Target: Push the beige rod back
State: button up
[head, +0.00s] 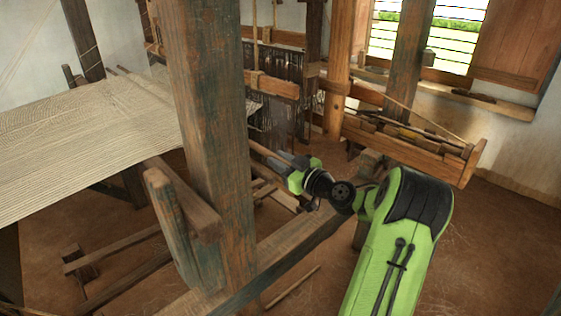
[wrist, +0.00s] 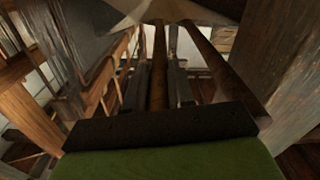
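My gripper (head: 283,160) is in the middle of the head view, just right of the big wooden post, pointing away toward the loom. In the wrist view its two dark fingers (wrist: 157,85) stand apart, one on each side of a light brown rod (wrist: 158,62). The rod also shows in the head view (head: 262,151), running from behind the post toward the fingers. It looks like the beige rod, though it is shaded brown in the wrist view. Contact between the fingers and the rod cannot be told. The rod's near end is hidden by my gripper.
A thick wooden post (head: 213,130) stands close on the left, with a stretched pale cloth (head: 80,130) beyond it. A wooden beam (head: 290,250) runs low beneath my arm. A wooden trough (head: 410,148) is at the right. A thin stick (head: 292,288) lies on open floor.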

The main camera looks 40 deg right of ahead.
grip_shut()
jog(key=shift+a+f+b, duration=0.1)
jog(key=shift+a+b, duration=0.15)
jog(key=shift+b, duration=0.2)
jog(key=shift+a+b, duration=0.95)
jog(key=shift+a, duration=0.05)
jog(key=o, duration=0.6)
grip_release()
jog(key=shift+a, duration=0.15)
jog(key=shift+o, duration=0.8)
